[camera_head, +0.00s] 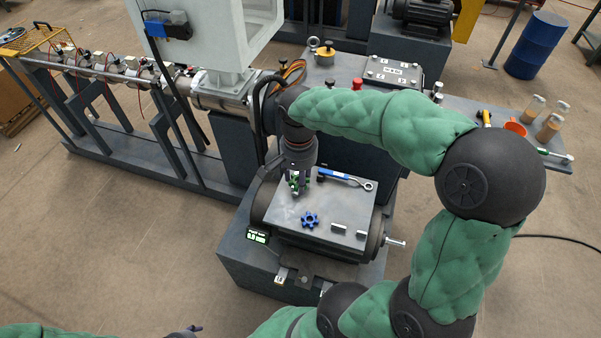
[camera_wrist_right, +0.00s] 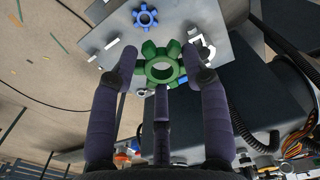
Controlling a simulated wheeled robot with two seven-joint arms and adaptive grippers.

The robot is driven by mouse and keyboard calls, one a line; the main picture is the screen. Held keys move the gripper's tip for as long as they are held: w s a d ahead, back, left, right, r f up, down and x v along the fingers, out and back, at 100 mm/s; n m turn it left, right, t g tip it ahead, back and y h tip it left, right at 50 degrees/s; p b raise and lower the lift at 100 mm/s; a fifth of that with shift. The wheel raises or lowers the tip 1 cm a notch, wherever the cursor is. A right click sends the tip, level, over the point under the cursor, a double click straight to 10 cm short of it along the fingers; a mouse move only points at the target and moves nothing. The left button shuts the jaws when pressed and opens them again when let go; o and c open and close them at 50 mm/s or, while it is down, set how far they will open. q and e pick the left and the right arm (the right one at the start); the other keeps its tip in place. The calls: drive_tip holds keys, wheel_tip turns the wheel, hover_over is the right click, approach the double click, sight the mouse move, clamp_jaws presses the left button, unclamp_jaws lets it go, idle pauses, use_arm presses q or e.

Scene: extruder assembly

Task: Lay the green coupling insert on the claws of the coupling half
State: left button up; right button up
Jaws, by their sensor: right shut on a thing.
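My right gripper (camera_head: 295,190) points down above the left part of the grey plate (camera_head: 280,212). In the right wrist view its fingers (camera_wrist_right: 162,82) are shut around the green coupling insert (camera_wrist_right: 161,68), a lobed ring with a central hole. In the head view only green bits of the insert (camera_head: 294,186) show between the fingers. I cannot make out the coupling half or its claws for certain, or whether the insert touches anything below. My left gripper (camera_head: 192,328) is a small dark shape at the bottom edge, its opening unclear.
A blue lobed insert (camera_head: 310,219), two small metal blocks (camera_head: 340,227) and a blue-handled wrench (camera_head: 345,179) lie on the plate. A pale metal part (camera_wrist_right: 205,45) lies near its edge in the wrist view. A metal shaft (camera_head: 395,242) sticks out to the right.

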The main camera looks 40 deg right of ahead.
drive_tip(key=shift+w+d+f+b, duration=0.7)
drive_tip(key=shift+w+d+f, duration=0.75)
drive_tip(key=shift+f, duration=0.6)
drive_tip(key=shift+w+d+f+b, duration=0.7)
drive_tip(key=shift+w+d+f, duration=0.75)
drive_tip(key=shift+f, duration=0.65)
drive_tip(key=shift+w+d+f+b, duration=0.7)
drive_tip(key=shift+w+d+f, duration=0.75)
drive_tip(key=shift+f, duration=0.6)
drive_tip(key=shift+s+d+f, duration=0.1)
drive_tip(key=shift+f, duration=0.2)
drive_tip(key=o, duration=0.8)
wheel_tip(320, 180, up, 13)
drive_tip(key=p, duration=0.3)
drive_tip(key=shift+f, duration=0.15)
